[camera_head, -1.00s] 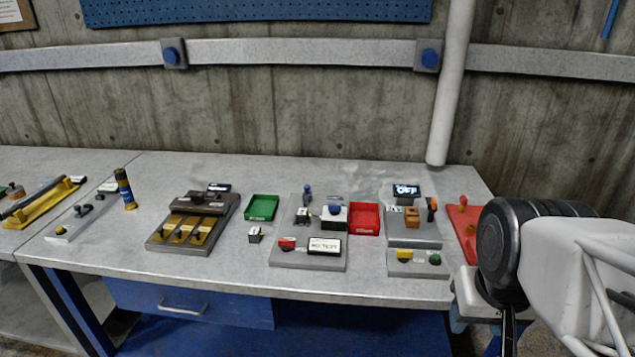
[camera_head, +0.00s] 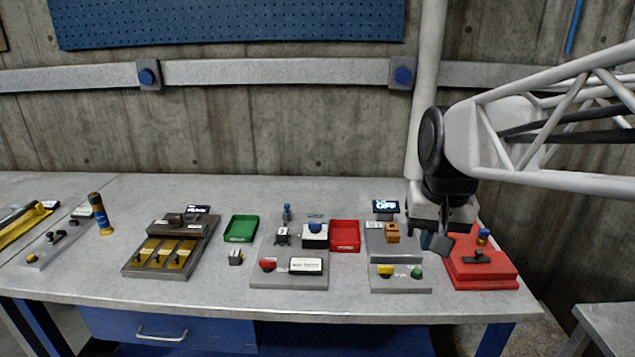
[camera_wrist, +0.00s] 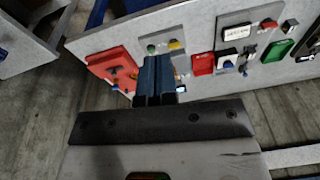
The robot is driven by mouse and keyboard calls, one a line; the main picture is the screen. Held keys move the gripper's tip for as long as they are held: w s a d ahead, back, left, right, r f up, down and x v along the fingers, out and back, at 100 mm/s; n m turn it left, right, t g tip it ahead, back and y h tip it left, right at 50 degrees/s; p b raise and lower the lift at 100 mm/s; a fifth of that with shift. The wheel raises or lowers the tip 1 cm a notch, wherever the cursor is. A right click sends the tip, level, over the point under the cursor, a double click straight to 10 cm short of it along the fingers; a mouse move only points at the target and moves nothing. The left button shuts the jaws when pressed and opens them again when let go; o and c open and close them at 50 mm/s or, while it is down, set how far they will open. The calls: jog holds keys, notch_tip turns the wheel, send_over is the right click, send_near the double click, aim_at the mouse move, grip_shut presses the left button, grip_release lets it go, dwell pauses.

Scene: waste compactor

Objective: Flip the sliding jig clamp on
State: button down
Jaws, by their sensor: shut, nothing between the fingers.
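I cannot tell for certain which fixture is the sliding jig clamp. A grey two-level station (camera_head: 400,252) at the right of the bench carries an orange block (camera_head: 392,232) and a small display (camera_head: 385,207) reading OFF. Its lower front has a yellow button (camera_head: 386,271) and a green button (camera_head: 416,273). A red base (camera_head: 482,272) with a dark handle and a blue-and-yellow knob sits right of it, and also shows in the wrist view (camera_wrist: 104,65). My gripper (camera_head: 437,242) is shut and empty, above the gap between them. In the wrist view its blue fingers (camera_wrist: 155,78) hide part of the grey station.
Left of the station are a red tray (camera_head: 345,236), a grey panel (camera_head: 270,276) with buttons, a green tray (camera_head: 241,229) and a dark fixture (camera_head: 157,260) with yellow slots. The front bench strip is bare.

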jog(key=w+a+r+m+g, duration=0.1)
jog(key=w+a, duration=0.2)
jog(key=w, duration=0.8)
jog(key=w+a+r, duration=0.1)
jog(key=w+a, duration=0.2)
jog(key=w, duration=0.8)
jog(key=w+a+r+m+g, duration=0.1)
jog(key=w+a, duration=0.3)
jog(key=w, duration=0.7)
jog(key=w+a+f+g, duration=0.1)
jog(key=w+a+f, duration=0.4)
jog(key=w, duration=0.4)
jog(key=w+a+f+m+g, duration=0.1)
jog(key=w+a+f, duration=0.5)
jog(key=w, duration=0.4)
jog(key=w+a+f+m+g+y, duration=0.1)
jog(key=w+a+f, duration=0.4)
jog(key=w, duration=0.4)
jog(key=shift+w+a+f, duration=0.25)
jog(key=shift+a+f, duration=0.15)
jog(key=shift+f, duration=0.15)
jog(key=shift+f, duration=0.1)
